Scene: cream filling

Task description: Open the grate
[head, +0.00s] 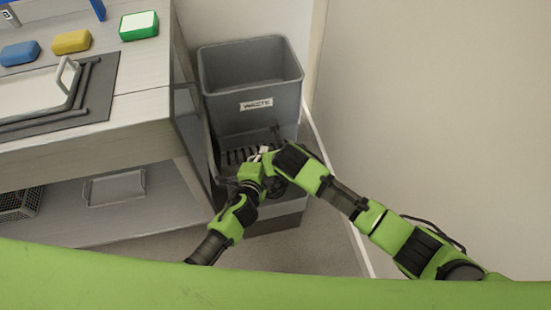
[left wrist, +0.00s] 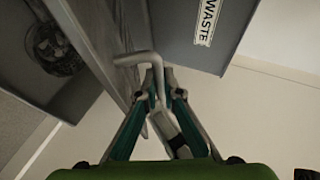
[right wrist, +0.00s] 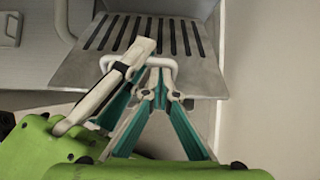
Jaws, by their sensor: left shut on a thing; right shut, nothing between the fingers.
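The grate (head: 233,156) is a grey slotted metal plate in front of the waste bin, partly hidden by my arms in the head view. It shows clearly in the right wrist view (right wrist: 188,72), with a pale bent-rod handle (right wrist: 171,63) at its near edge. My left gripper (head: 262,154) is shut on the handle, which also shows between its fingertips in the left wrist view (left wrist: 152,62). My right gripper (right wrist: 162,92) is shut and empty just below the handle, close beside the left fingers; I cannot tell whether it touches the handle.
The grey waste bin (head: 250,85) stands behind the grate. A metal counter (head: 140,115) with sponges (head: 72,42) and a tray (head: 35,95) is at the left, with a lower shelf (head: 75,215). A bare wall (head: 430,110) is close at the right.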

